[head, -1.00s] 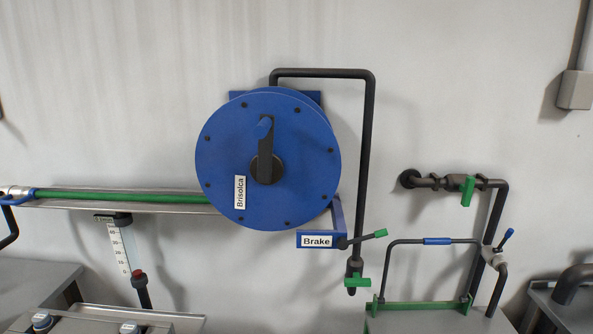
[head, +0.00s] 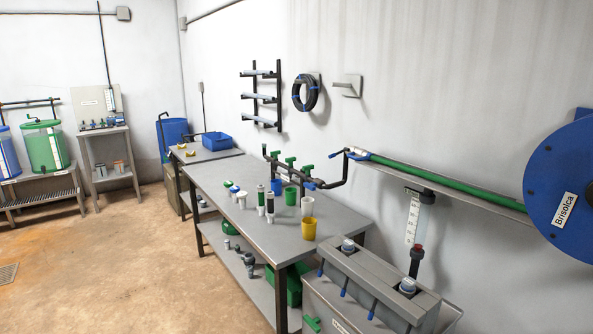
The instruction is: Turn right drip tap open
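A dark manifold pipe (head: 328,184) runs above the back edge of the grey workbench (head: 222,181). It carries several green tap handles in a row. The rightmost green handle (head: 307,169) stands near the pipe's right end. It is too small to tell whether this tap is open or shut. My gripper is not in view.
A yellow cup (head: 309,229) and several small bottles stand on the bench. A grey box unit (head: 378,283) is at the front right, below a green tube (head: 440,183) and a blue reel (head: 568,185).

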